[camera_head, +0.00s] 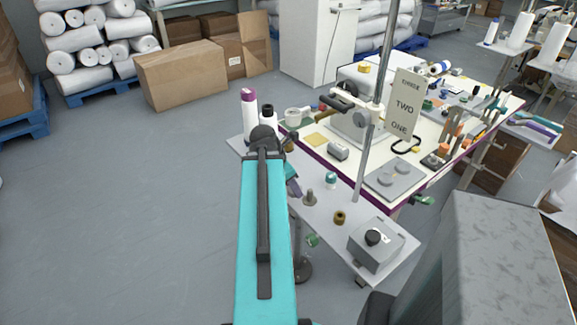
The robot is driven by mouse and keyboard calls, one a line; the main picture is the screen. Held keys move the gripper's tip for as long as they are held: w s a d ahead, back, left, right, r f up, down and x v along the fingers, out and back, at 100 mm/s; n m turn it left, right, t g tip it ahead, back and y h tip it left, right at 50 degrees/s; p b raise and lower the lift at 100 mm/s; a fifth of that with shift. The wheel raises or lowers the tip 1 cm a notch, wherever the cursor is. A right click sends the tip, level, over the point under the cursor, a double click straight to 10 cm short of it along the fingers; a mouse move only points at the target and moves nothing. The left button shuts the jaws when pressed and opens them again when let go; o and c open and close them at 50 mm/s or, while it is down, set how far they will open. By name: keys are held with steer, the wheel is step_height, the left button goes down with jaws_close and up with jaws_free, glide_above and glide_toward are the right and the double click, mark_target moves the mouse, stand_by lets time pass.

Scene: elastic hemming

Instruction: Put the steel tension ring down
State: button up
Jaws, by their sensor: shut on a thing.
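I cannot make out the steel tension ring in the head view. My teal arm reaches up the middle of the view and ends in a dark round joint at the near table's left part. My gripper is not seen; it is hidden beyond or below that joint. On the grey near table (318,222), right of my arm, stand a small grey spindle-like piece (310,198), a brownish ring-shaped piece (340,217) and a small white-and-teal spool (331,180). A short grey cylinder (338,151) lies on the white worktable (318,163) behind.
A grey box with a black knob (375,243) sits at the near table's right end. A sewing machine (356,122) stands on the white worktable. Open floor (120,200) lies left.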

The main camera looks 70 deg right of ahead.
steer(key=shift+r, duration=0.2)
steer(key=shift+w+d+f+p, duration=0.15)
steer(key=shift+d+p, duration=0.1)
steer(key=shift+p, duration=0.1)
steer(key=w+d+p, duration=0.1)
steer(key=w+d, duration=0.1)
steer(key=d, duration=0.2)
steer(key=w+d+f+p, duration=0.1)
steer(key=d, duration=0.2)
steer(key=w+d+p, duration=0.1)
steer(key=w+d, duration=0.1)
steer(key=d, duration=0.2)
steer(key=shift+w+d+f, duration=0.15)
steer(key=shift+w+d, duration=0.15)
steer(key=shift+w, duration=0.05)
steer(key=shift+f, duration=0.1)
steer(key=shift+f+p, duration=0.75)
steer(key=shift+f, duration=0.95)
steer(key=shift+f, duration=0.1)
steer(key=o, duration=1.1)
steer(key=shift+o, duration=0.2)
